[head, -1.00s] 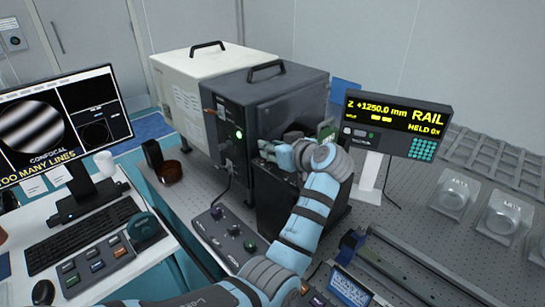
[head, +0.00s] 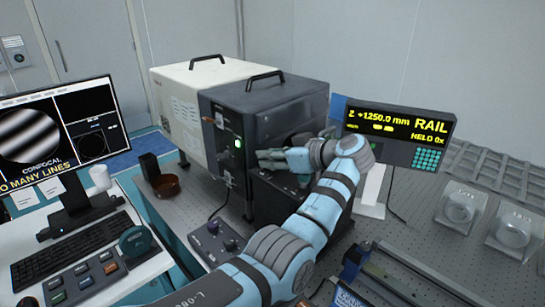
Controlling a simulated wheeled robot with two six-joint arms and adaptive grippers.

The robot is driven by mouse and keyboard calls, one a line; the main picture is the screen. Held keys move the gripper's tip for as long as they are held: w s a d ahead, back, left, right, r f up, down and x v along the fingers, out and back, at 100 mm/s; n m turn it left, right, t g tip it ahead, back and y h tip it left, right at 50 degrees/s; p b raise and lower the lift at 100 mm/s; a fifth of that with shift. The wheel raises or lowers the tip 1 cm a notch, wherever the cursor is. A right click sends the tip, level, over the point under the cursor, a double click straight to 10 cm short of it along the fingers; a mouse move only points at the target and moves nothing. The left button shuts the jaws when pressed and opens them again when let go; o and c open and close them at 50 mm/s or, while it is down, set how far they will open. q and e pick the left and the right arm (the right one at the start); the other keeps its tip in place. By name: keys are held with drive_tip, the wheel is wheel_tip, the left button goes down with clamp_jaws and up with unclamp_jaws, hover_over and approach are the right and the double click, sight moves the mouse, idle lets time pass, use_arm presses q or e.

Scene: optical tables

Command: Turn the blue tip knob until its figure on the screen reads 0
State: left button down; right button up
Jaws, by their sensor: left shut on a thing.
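My left gripper (head: 270,157) is at the front of the dark block (head: 262,197) beside the grey box. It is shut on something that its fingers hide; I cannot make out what. I cannot identify the blue tip knob in the head view. The screen (head: 60,130) at the left shows slanted dark and light bands in a round field, with "CONFOCAL" and a cut-off line ending "MANY LINES" below. I cannot read a knob figure on it. My right gripper is not in view.
A control box (head: 212,243) with knobs stands left of my left arm, partly covered by it. A grey box (head: 285,115) and a cream box (head: 180,95) stand behind. The rail display (head: 400,130) reads +1250.0 mm. Round mounts (head: 512,232) sit at the right.

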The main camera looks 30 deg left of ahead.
use_arm(q)
drive_tip(key=c, duration=1.3)
unclamp_jaws()
drive_tip(key=v, duration=0.7)
drive_tip(key=shift+s+d+r, duration=0.1)
drive_tip(key=shift+s+d, duration=0.05)
drive_tip(key=shift+d, duration=0.15)
drive_tip(key=shift+a, duration=0.1)
drive_tip(key=shift+c, duration=0.2)
